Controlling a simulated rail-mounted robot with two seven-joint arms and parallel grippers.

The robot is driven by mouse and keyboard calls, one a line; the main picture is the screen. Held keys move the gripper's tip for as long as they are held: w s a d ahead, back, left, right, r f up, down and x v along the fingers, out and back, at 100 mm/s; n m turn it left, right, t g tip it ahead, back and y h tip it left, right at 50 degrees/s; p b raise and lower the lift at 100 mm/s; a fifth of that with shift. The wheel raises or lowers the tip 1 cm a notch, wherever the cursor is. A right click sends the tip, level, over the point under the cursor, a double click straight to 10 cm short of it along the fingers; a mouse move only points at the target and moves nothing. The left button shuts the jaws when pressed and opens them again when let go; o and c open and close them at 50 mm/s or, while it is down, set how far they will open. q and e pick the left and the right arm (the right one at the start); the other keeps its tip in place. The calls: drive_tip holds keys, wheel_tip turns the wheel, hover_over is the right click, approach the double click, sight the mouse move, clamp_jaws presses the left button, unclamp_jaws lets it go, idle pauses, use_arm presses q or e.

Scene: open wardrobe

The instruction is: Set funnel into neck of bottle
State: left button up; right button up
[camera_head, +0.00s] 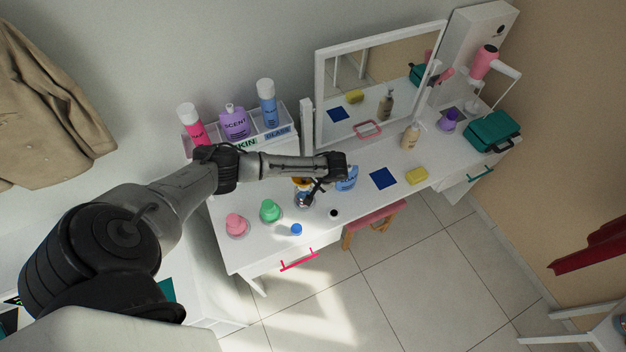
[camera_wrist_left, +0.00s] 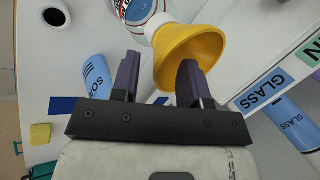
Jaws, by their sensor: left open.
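The yellow funnel (camera_wrist_left: 190,55) is close in front of my left gripper (camera_wrist_left: 160,75) in the left wrist view, its wide mouth toward the fingers. Its narrow end meets the top of a clear bottle with a red and blue label (camera_wrist_left: 142,12), and appears to sit in the neck; the exact joint is hard to see. In the head view the funnel (camera_head: 302,181) is a small orange patch above the bottle (camera_head: 304,199), partly covered by my left gripper (camera_head: 318,187). The left gripper is open, its fingers apart near the funnel rim. My right gripper is not in view.
A blue soap bottle (camera_head: 347,178) stands close right of the gripper. A small white cup with a dark inside (camera_head: 334,213), a blue cap (camera_head: 296,229), and green (camera_head: 270,210) and pink (camera_head: 236,224) items stand in front. A bottle rack (camera_head: 283,127) and mirror (camera_head: 319,55) are behind.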

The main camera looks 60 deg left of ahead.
use_arm(q)
drive_tip(key=v, duration=1.3)
drive_tip(key=shift+r, duration=0.35)
drive_tip(key=shift+d, duration=0.1)
